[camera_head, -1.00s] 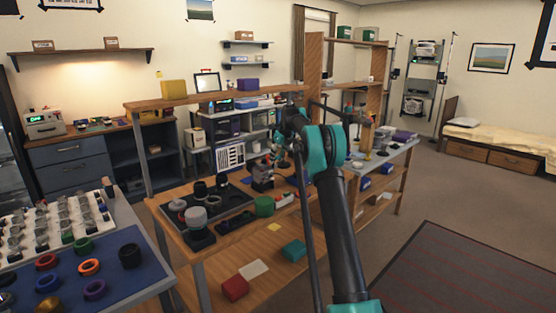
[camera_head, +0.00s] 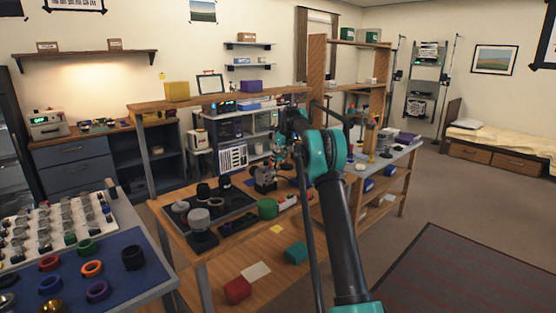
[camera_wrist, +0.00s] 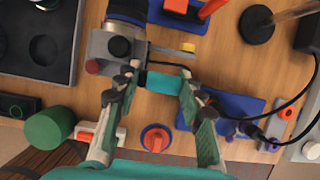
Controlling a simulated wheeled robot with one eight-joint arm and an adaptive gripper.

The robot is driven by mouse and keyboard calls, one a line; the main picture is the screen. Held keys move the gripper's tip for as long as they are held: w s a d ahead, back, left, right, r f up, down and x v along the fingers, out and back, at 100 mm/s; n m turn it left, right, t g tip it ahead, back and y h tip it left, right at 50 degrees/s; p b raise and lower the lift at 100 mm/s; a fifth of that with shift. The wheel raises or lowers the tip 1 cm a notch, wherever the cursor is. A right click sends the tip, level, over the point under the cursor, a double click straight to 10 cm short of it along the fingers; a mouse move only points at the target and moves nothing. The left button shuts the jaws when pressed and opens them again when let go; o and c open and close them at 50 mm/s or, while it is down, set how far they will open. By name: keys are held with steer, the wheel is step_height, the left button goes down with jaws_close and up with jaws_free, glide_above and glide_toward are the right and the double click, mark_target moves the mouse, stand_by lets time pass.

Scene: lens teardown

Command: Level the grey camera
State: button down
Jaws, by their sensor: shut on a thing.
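The grey camera (camera_wrist: 120,45) is at the upper left of the wrist view, with a dark round lens (camera_wrist: 126,9) with a blue ring pointing up the picture. In the head view the camera (camera_head: 264,178) stands on the wooden workbench, small and partly behind my arm. My gripper (camera_wrist: 162,82) is just below and right of the camera in the wrist view. Its two fingers are shut on a teal block (camera_wrist: 163,83) between the tips. The left finger is close to the camera's lower right edge. I cannot tell whether the block joins the camera, or how far the camera tilts.
A dark tray (camera_wrist: 60,72) lies left of the camera. A green cylinder (camera_wrist: 49,127), a red knob (camera_wrist: 156,138) and a blue mat (camera_wrist: 232,112) with a black cable are near my fingers. A grey bar (camera_wrist: 172,50) with a yellow end lies right of the camera.

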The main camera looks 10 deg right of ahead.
steer(key=c, duration=1.4)
jaws_free()
steer(key=shift+w+d, duration=0.3)
steer(key=shift+d, duration=0.1)
steer(key=shift+o, duration=1.2)
steer(key=shift+w+f, duration=0.1)
steer(key=shift+f, duration=0.05)
steer(key=shift+o, duration=0.3)
steer(key=shift+a, duration=0.25)
steer(key=v, duration=1.2)
